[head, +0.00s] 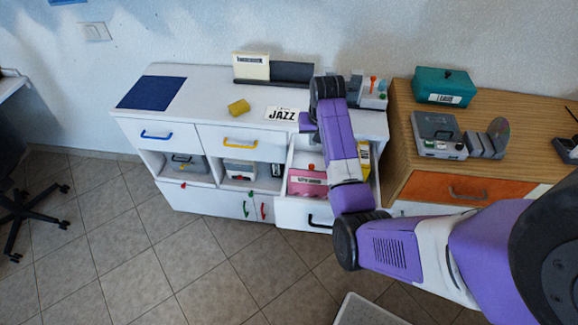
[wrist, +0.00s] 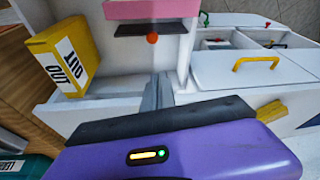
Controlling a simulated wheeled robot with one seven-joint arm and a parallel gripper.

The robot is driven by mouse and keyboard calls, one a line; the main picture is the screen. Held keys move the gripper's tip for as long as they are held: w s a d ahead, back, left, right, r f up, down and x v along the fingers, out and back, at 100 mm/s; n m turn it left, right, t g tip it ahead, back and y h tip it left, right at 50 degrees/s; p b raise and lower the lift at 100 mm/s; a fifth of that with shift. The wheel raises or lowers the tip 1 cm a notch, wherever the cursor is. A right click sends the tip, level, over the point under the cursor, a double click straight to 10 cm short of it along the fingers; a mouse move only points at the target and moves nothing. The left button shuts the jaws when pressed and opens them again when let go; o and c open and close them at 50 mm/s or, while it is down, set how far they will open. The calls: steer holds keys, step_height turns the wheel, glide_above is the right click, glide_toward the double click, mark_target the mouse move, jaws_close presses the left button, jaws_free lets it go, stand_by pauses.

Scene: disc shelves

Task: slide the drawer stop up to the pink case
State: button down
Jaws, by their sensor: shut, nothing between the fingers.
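The pink case (head: 306,186) stands in the open white drawer (head: 294,216), with a pale label on top. It also shows at the top edge of the wrist view (wrist: 183,20). The drawer stop, a dark plate with a red knob (head: 311,167), lies on the cabinet side of the case. In the wrist view the stop (wrist: 132,30) is close beside the case; I cannot tell whether they touch. My gripper (wrist: 157,88) is shut and empty, pointing at the drawer, apart from the knob. In the head view my arm hides its fingertips.
A yellow box marked OUT (wrist: 72,55) stands in the drawer's other part; it shows in the head view (head: 364,158). A yellow block (head: 239,107) and a JAZZ sign (head: 281,114) are on the cabinet top. A wooden cabinet (head: 402,152) stands close on the right.

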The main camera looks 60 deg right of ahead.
step_height(320, 180, down, 9)
steer(key=p, duration=0.2)
steer(key=shift+a+n, duration=0.2)
steer(key=shift+n, duration=0.1)
stand_by(0.6)
stand_by(0.3)
